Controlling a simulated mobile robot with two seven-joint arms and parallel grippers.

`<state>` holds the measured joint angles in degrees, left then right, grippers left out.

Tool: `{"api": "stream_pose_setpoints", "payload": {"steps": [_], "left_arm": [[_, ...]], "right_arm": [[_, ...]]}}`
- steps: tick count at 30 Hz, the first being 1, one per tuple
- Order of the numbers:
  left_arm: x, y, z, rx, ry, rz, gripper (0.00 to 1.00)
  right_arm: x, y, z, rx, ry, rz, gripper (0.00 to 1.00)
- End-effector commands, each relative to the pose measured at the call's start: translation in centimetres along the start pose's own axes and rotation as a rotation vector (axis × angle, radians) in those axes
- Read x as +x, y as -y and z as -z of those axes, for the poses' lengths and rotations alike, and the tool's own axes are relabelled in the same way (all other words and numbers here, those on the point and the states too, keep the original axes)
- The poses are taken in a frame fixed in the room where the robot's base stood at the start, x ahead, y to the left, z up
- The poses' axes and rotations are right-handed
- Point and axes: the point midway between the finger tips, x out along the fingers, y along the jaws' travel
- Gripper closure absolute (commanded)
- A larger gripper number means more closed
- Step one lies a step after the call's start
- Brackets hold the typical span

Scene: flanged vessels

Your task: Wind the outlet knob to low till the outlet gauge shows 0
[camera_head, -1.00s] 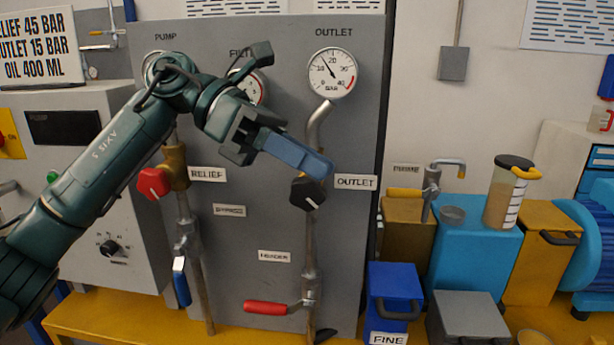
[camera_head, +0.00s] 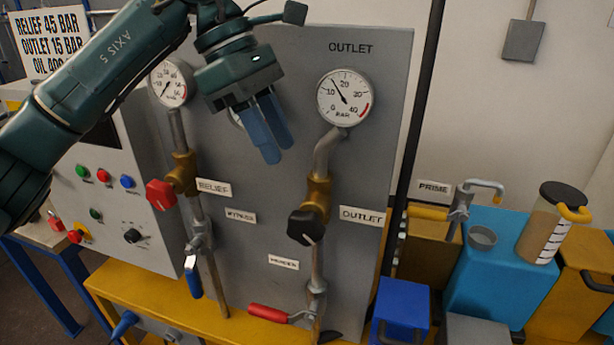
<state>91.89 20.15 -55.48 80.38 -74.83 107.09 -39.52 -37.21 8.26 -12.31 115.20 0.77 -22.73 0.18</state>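The black outlet knob (camera_head: 304,227) sits on a brass valve below the outlet gauge, beside the OUTLET label (camera_head: 361,216). Its white mark points to the lower right. The outlet gauge (camera_head: 344,97) is a round white dial; its needle stands between 10 and 20, at roughly 15 bar. My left gripper (camera_head: 278,152) is in front of the panel, above and left of the knob and apart from it. Its two blue fingers point down and lie close together, with nothing seen between them. My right gripper is out of view.
The red relief knob (camera_head: 161,194) is on the left pipe. A red-handled lever (camera_head: 268,313) and a blue-handled lever (camera_head: 193,281) are lower down. A black upright post (camera_head: 415,130) stands right of the panel (camera_head: 385,150). Another gauge is partly hidden behind my gripper.

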Motion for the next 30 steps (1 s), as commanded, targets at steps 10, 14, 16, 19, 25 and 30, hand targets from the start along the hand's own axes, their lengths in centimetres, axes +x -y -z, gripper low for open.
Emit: {"api": "stream_pose_setpoints", "payload": {"steps": [10, 14, 16, 19, 25, 30], "left_arm": [[2.3, 0.0, 0.5, 0.008, -0.048, -0.003, 0.70], [5.0, 0.0, 0.6, 0.008, -0.047, -0.002, 0.70], [6.5, 0.0, 0.7, 0.008, -0.047, -0.002, 0.70], [8.5, 0.0, 0.7, 0.007, -0.046, -0.002, 0.70], [11.3, -0.1, 0.9, 0.006, -0.046, -0.005, 0.70], [12.3, -0.1, 0.9, 0.007, -0.045, -0.007, 0.70]], "right_arm": [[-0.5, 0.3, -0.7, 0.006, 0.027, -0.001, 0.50], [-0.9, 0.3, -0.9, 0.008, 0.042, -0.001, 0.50], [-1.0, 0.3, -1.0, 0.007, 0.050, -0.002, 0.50], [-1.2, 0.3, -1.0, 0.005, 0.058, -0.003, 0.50], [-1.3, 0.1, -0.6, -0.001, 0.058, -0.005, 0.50], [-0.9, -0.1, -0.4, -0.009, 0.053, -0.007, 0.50]]}}
